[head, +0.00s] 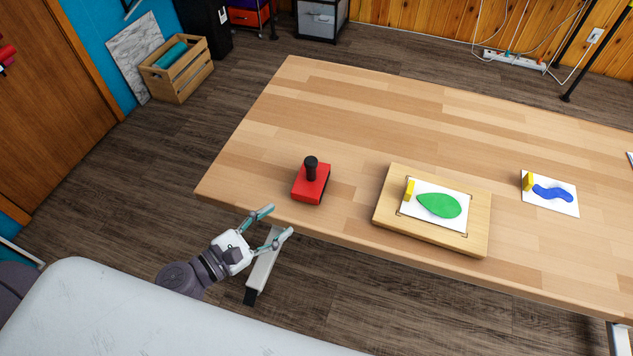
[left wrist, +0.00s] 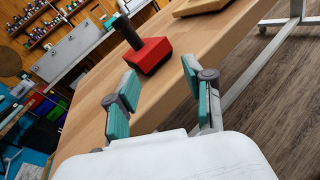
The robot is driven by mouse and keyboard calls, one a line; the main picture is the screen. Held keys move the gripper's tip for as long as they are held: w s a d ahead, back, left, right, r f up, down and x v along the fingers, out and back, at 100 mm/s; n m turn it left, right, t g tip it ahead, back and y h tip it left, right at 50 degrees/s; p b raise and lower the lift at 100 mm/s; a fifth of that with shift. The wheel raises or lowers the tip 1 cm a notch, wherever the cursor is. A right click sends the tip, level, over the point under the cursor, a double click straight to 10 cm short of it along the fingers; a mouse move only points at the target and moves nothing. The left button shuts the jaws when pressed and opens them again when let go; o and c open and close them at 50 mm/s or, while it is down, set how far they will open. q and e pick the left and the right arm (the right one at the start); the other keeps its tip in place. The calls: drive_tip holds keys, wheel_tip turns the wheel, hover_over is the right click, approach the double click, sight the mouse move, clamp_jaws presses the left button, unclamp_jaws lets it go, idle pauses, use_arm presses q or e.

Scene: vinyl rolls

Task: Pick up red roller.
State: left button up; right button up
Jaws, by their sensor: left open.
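The red roller (head: 311,184) is a red block with a black upright handle. It sits on the wooden table (head: 350,110) near the front left edge in the head view. It also shows in the left wrist view (left wrist: 152,55), beyond the fingertips. My left gripper (head: 276,222) is open and empty, in front of the table's front edge, with its fingers pointing toward the roller. In the left wrist view the two teal-padded fingers (left wrist: 160,85) stand apart with nothing between them. The right gripper is not in either view.
Right of the roller lies a wooden board (head: 382,217) with a green leaf print (head: 439,206) and a yellow piece (head: 409,191). Farther right is a card with a blue shape (head: 553,194). A wooden crate (head: 178,80) stands on the floor. The table behind the roller is clear.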

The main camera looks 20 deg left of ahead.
sight(308, 176)
use_arm(q)
drive_tip(key=w+n, duration=0.1)
drive_tip(key=w, duration=0.1)
drive_tip(key=w+r+n+t+p, duration=0.1)
drive_tip(key=w, duration=0.2)
drive_tip(key=w+d+r+n, duration=0.1)
drive_tip(key=w+n, duration=0.1)
drive_tip(key=shift+w+r+y+p, duration=0.1)
drive_tip(key=shift+w+y+p, duration=0.15)
drive_tip(key=shift+y+p, duration=0.1)
drive_tip(key=p+x, duration=0.1)
drive_tip(key=x, duration=0.5)
drive_tip(key=shift+w+d, duration=0.2)
drive_tip(key=shift+w, duration=0.05)
drive_tip(key=shift+r, duration=0.1)
clamp_jaws()
